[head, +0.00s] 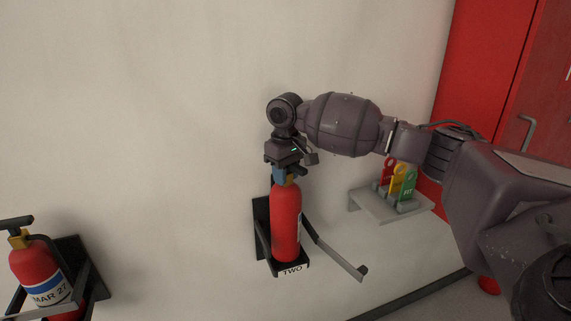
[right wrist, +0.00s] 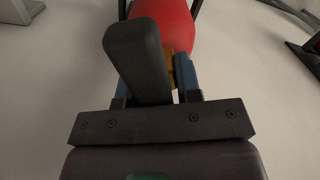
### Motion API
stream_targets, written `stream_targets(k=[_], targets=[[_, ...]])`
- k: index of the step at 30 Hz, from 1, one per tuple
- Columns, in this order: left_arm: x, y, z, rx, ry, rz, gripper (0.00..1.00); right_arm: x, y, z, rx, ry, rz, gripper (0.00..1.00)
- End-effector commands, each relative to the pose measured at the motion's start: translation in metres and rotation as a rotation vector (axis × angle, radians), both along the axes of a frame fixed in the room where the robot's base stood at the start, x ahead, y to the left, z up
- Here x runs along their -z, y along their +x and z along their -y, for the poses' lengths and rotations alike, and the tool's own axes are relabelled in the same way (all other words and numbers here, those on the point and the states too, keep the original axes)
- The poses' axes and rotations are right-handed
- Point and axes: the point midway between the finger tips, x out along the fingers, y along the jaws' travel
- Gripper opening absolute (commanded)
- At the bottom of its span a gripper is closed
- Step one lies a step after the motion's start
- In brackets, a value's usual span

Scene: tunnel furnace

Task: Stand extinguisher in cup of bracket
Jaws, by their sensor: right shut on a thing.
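The red extinguisher (head: 285,222) is upright at the wall bracket (head: 262,232) labelled TWO in the head view. Its base is at the bracket's cup (head: 290,268); whether it rests on the cup floor I cannot tell. The bracket's strap arm (head: 340,257) is swung out to the right, open. My right gripper (head: 286,172) is above the extinguisher, shut on its neck below the black handle. In the right wrist view the gripper (right wrist: 160,88) has its blue fingers on either side of the neck, with the black handle (right wrist: 138,60) between and the red body (right wrist: 165,22) beyond. My left gripper is not in view.
Another extinguisher (head: 40,275) labelled MAR 27 stands in a bracket at the lower left. A grey shelf (head: 372,205) with red, yellow and green tags (head: 407,184) is on the wall at right. A red cabinet (head: 483,80) stands beyond. The wall between the brackets is clear.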

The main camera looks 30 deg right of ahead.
Motion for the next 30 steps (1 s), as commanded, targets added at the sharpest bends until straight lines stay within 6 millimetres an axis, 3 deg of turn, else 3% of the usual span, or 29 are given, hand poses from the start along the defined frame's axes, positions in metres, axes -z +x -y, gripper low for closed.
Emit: stream_targets(k=[6,17,18,22,23,30], targets=[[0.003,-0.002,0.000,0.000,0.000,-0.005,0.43,0.018,0.002,0.000,0.001,0.001,0.008,0.00],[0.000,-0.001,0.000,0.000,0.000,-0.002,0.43,0.019,0.001,0.000,0.000,0.001,0.009,0.00],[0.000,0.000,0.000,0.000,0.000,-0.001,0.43,0.023,0.000,0.000,0.000,0.000,0.002,0.33],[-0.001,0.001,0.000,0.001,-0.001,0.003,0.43,0.024,0.000,0.000,0.000,0.000,0.002,0.53],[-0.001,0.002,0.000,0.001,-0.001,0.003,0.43,0.024,0.000,0.000,0.000,0.000,0.002,0.57],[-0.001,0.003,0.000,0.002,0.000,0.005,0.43,0.024,0.000,0.000,0.000,0.000,0.002,0.57]])
